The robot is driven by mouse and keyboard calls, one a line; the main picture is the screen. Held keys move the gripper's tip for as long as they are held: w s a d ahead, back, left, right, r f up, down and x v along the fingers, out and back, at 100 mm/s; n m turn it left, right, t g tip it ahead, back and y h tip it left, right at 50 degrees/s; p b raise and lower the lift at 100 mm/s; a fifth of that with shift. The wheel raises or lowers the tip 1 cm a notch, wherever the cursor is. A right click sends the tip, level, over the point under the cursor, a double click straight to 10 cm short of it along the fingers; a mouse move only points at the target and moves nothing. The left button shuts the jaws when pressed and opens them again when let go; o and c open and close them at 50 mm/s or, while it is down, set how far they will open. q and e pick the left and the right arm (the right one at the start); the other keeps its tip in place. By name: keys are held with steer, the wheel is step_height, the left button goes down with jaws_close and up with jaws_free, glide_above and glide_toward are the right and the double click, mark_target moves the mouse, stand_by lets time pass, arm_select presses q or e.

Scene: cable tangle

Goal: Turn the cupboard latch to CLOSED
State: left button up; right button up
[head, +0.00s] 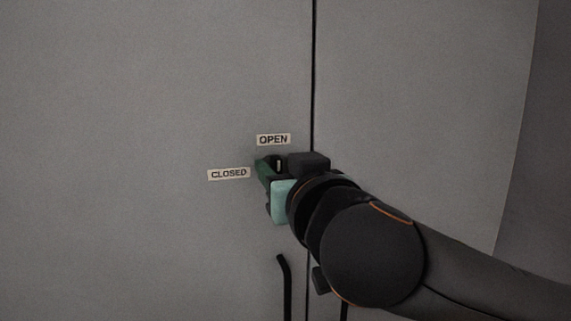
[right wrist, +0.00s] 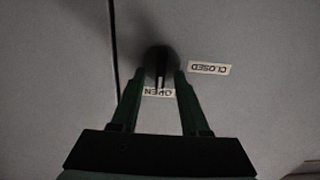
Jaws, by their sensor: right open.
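The cupboard latch (right wrist: 160,58) is a dark round knob in the right wrist view. Its pale pointer mark points at the OPEN label (right wrist: 160,93). The labels look upside down there, with the CLOSED label (right wrist: 209,68) to the right. In the head view the OPEN label (head: 273,140) is above my right gripper (head: 269,168) and the CLOSED label (head: 229,174) is to its left. My right gripper is open, its green fingers (right wrist: 159,78) on either side of the latch; contact cannot be told. It mostly hides the latch in the head view. My left gripper is not in view.
The grey cupboard doors (head: 130,120) meet at a dark vertical seam (head: 314,70) just right of the latch. A black bar handle (head: 286,285) stands below the gripper; a second one is mostly hidden by my right arm. The door face to the left is clear.

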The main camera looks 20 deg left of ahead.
steer(key=shift+w, duration=0.1)
jaws_close()
stand_by(0.3)
